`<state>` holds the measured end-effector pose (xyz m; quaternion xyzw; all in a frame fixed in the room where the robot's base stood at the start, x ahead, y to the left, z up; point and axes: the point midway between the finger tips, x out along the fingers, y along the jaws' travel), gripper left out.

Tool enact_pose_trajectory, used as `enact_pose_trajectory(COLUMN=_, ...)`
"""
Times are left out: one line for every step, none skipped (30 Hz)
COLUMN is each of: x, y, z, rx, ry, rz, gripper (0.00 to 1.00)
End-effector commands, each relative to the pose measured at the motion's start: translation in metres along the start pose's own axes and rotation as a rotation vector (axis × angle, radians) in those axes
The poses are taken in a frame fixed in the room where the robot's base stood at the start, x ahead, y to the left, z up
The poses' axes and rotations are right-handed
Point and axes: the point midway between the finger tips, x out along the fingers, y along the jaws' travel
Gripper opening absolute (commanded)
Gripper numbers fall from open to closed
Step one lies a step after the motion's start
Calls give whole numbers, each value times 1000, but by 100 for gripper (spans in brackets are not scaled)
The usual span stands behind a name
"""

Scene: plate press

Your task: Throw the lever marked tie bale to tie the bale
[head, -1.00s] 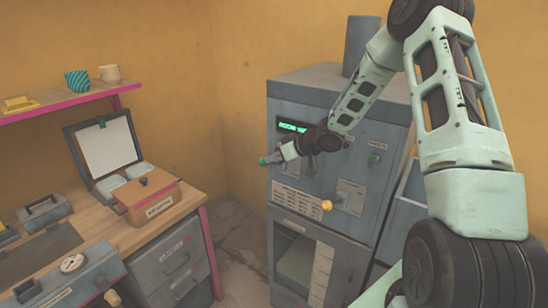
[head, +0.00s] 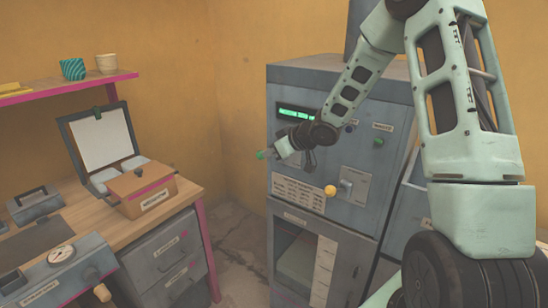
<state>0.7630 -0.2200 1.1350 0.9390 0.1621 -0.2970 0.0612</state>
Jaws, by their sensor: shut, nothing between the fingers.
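The grey press cabinet (head: 340,100) stands at centre right with a lit green display (head: 296,112) on its front. A lever with a yellow knob (head: 330,191) sticks out from a pale plate (head: 354,184) low on the upper front. A green knob (head: 262,155) shows at the cabinet's left edge, beside my gripper (head: 272,154). My gripper is shut and points left in front of the panel; I cannot tell whether it touches the green knob. My wrist hides part of the panel. The labels are too small to read, so I cannot tell which lever is marked tie bale.
A wooden bench (head: 185,197) on the left holds an orange box (head: 143,194), an upright clipboard-like panel (head: 100,145) and a gauge unit (head: 60,270). A pink-edged shelf (head: 100,87) hangs above. Bare floor shows between bench and cabinet.

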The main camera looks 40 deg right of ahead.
Motion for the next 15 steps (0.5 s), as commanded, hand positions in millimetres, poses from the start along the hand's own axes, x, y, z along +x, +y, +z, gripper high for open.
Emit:
enact_pose_trajectory(x=9, y=-4, z=11, rx=-26, ry=1, rz=14, gripper=0)
enact_pose_trajectory(x=10, y=-5, z=13, rx=-39, ry=1, rz=23, gripper=0)
enact_pose_trajectory(x=12, y=-6, z=15, rx=-57, ry=1, rz=36, gripper=0)
enact_pose_trajectory(x=13, y=-7, z=17, rx=-70, ry=1, rz=46, gripper=0)
enact_pose_trajectory(x=14, y=-8, z=18, rx=-83, ry=2, rz=55, gripper=0)
enact_pose_trajectory(x=16, y=-10, z=20, rx=-101, ry=2, rz=67, gripper=0)
enact_pose_trajectory(x=17, y=-10, z=22, rx=-114, ry=2, rz=77, gripper=0)
enact_pose_trajectory(x=18, y=-11, z=24, rx=-127, ry=1, rz=85, gripper=0)
enact_pose_trajectory(x=19, y=-12, z=26, rx=-144, ry=2, rz=98, gripper=0)
enact_pose_trajectory(x=20, y=-13, z=28, rx=-156, ry=2, rz=107, gripper=0)
enact_pose_trajectory(x=22, y=-14, z=29, rx=-170, ry=2, rz=116, gripper=0)
enact_pose_trajectory(x=24, y=-15, z=32, rx=-186, ry=2, rz=128, gripper=0)
enact_pose_trajectory(x=24, y=-15, z=33, rx=-200, ry=1, rz=137, gripper=0)
enact_pose_trajectory(x=26, y=-16, z=35, rx=-212, ry=2, rz=146, gripper=0)
enact_pose_trajectory(x=27, y=-16, z=37, rx=-230, ry=2, rz=159, gripper=0)
